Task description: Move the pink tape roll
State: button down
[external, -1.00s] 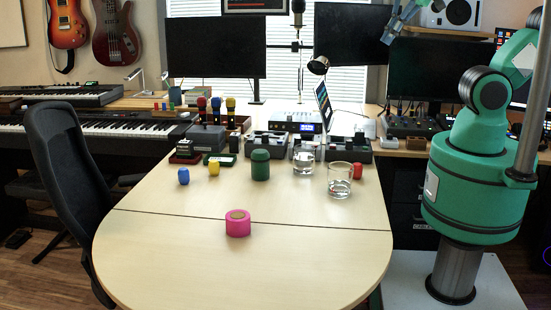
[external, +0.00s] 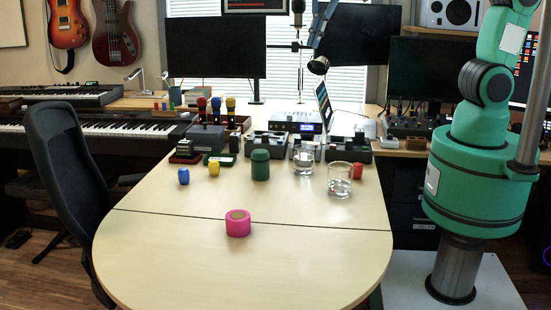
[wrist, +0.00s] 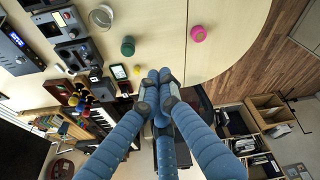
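The pink tape roll (external: 238,228) stands on the pale wooden table (external: 170,260), near its front middle. It also shows in the wrist view (wrist: 198,34), up and right of my fingers. My gripper (external: 316,40) is high at the top of the external view, well above and behind the roll and apart from it. In the wrist view, the tips of its blue jointed fingers (wrist: 159,76) come together with nothing visible held between them.
A green canister (external: 260,164), a blue piece (external: 183,176), a yellow piece (external: 214,169), two clear glasses (external: 340,186) and a red piece (external: 357,171) stand farther back. Boxy devices line the back. A chair (external: 65,180) is at left. The table around the roll is clear.

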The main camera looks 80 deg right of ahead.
jog(key=w+a+f+n+g+p, duration=0.1)
jog(key=w+a+f+n, duration=0.2)
jog(key=w+a+f, duration=0.4)
jog(key=n+g+p, duration=0.2)
jog(key=n, duration=0.3)
send_over(238, 223)
jog(key=d, duration=0.1)
notch_tip(238, 223, down, 14)
jog(key=f, duration=0.1)
jog(key=a+f+n, duration=0.2)
jog(key=a+f, duration=0.5)
jog(key=f, duration=0.4)
jog(key=shift+a+n+h, duration=0.2)
jog(key=shift+n+h, duration=0.2)
jog(key=shift+s+f, duration=0.1)
jog(key=shift+f, duration=0.05)
notch_tip(238, 223, down, 10)
jog(key=shift+r+b, duration=0.1)
jog(key=shift+b, duration=0.75)
jog(key=d, duration=0.3)
jog(key=shift+b, duration=0.3)
jog(key=shift+d, duration=0.55)
